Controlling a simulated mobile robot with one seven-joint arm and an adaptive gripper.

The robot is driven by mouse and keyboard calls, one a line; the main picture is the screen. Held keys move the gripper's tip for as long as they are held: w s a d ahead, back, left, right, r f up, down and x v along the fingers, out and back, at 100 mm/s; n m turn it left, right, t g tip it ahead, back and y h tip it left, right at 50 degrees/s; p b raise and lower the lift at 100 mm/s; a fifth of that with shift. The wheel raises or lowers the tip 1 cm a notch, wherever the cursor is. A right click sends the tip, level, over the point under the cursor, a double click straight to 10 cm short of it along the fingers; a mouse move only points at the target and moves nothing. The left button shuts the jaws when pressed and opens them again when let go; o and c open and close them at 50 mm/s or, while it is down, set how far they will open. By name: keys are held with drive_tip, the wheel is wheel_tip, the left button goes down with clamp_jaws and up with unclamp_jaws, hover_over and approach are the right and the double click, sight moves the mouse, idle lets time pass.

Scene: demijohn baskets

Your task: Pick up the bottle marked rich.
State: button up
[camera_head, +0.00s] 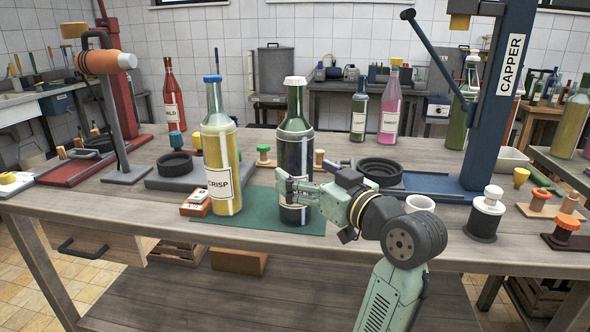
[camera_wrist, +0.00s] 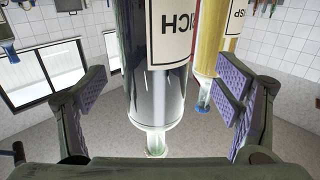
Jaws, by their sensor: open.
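The dark bottle with a white cap (camera_head: 295,125) stands upright on the green mat (camera_head: 262,205). In the wrist view the same dark bottle (camera_wrist: 150,80) appears inverted, and its label ends in "ICH"; the rest is cut off from view. My gripper (camera_head: 288,190) is at the lower part of this bottle in the head view. In the wrist view its purple-padded fingers (camera_wrist: 160,95) are spread on either side of the dark bottle, with visible gaps. The yellow bottle marked CRISP (camera_head: 220,150) stands just left of the dark bottle.
A red bottle (camera_head: 172,95) stands farther back left. A pink bottle (camera_head: 390,105) and a small dark bottle (camera_head: 359,112) stand behind. The blue capper press (camera_head: 495,95) and a white-topped stopper (camera_head: 487,212) are to the right. A small box (camera_head: 196,203) lies by the CRISP bottle.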

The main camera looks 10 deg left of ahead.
sight(295, 166)
drive_tip(key=x, duration=0.1)
drive_tip(key=p+x, duration=0.1)
drive_tip(key=x, duration=0.2)
drive_tip(key=shift+w+a+f, duration=0.1)
drive_tip(key=shift+w+f, duration=0.2)
drive_tip(key=shift+w, duration=0.2)
drive_tip(key=shift+c, duration=0.6)
drive_tip(key=c, duration=1.9)
drive_tip(key=shift+r, duration=0.15)
